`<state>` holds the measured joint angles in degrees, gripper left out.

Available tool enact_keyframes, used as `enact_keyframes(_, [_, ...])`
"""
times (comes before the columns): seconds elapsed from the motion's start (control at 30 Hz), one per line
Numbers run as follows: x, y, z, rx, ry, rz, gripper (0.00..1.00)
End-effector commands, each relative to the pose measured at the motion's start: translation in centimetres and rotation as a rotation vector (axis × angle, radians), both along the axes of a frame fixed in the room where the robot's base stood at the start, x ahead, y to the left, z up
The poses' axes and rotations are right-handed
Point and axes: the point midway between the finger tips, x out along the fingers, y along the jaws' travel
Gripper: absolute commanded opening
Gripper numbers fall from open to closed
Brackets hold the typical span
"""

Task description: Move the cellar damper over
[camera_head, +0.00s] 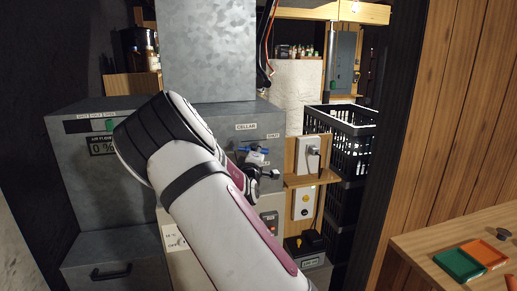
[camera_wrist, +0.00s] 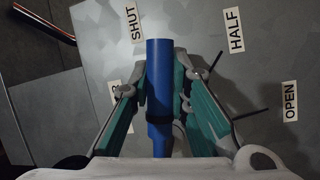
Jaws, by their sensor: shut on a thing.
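The cellar damper is a blue lever (camera_wrist: 158,62) on a grey metal face, seen close up in the wrist view. It points up in that view, between the SHUT label (camera_wrist: 137,22) and the HALF label (camera_wrist: 236,32), nearer SHUT. The OPEN label (camera_wrist: 290,101) is farther right. My gripper (camera_wrist: 164,88) is shut on the lever, one finger on each side. In the head view the blue lever (camera_head: 254,149) shows small below the CELLAR label (camera_head: 246,127). My gripper (camera_head: 258,163) is partly hidden there behind my arm.
Right of the damper are a plugged-in socket (camera_head: 308,154) and a black wire basket (camera_head: 340,140). A wooden table (camera_head: 430,249) with green and orange trays is at lower right.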

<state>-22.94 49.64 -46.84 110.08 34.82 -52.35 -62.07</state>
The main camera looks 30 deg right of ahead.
Motion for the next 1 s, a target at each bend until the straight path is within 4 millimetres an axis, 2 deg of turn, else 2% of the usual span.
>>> enact_keyframes(0.6, [0.7,2.2,-4.1,0.561,-0.16,0.0,0.0])
enact_keyframes(1.0, [1.3,4.5,-5.7,0.904,-0.259,0.002,0.0])
